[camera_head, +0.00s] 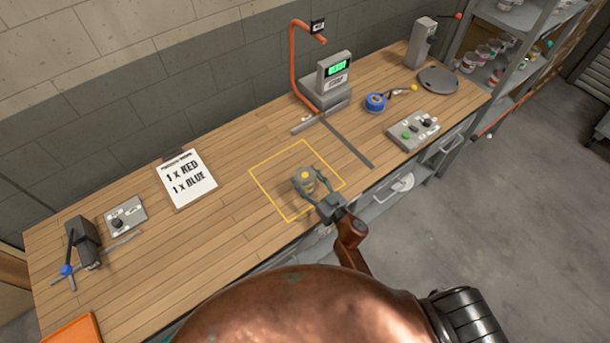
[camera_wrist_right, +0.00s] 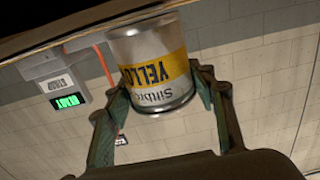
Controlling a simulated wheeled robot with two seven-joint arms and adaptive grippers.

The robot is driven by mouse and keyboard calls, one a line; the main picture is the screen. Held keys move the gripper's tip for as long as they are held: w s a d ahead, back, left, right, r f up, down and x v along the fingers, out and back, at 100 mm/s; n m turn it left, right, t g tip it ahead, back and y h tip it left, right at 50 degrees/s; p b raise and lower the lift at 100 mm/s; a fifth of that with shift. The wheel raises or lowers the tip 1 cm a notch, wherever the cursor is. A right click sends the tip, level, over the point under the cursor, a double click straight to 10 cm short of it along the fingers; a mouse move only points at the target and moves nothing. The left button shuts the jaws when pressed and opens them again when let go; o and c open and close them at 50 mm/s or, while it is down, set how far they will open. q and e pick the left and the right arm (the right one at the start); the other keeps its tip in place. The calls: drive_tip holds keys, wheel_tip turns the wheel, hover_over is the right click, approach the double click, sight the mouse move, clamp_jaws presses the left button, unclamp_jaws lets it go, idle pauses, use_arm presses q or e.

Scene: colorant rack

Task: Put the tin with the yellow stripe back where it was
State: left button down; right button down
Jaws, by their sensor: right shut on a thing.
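The tin with the yellow stripe (camera_head: 304,182) is within the yellow outlined square (camera_head: 276,206) on the wooden bench. In the right wrist view the tin (camera_wrist_right: 152,52) has a grey body and a yellow band with the letters "YELLO". My right gripper (camera_head: 314,186) is shut on the tin, with one finger on each side; the fingers also show in the right wrist view (camera_wrist_right: 160,92). I cannot tell if the tin touches the bench. My left gripper is not in view.
A shelf rack with several tins (camera_head: 484,56) stands at the far right. On the bench are a scale with a green display (camera_head: 336,72), a blue-topped round item (camera_head: 376,102), a button box (camera_head: 414,132) and a sign reading "1 x RED, 1 x BLUE" (camera_head: 186,178).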

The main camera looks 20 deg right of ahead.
drive_tip(key=shift+f, duration=0.15)
drive_tip(key=c, duration=0.9)
unclamp_jaws()
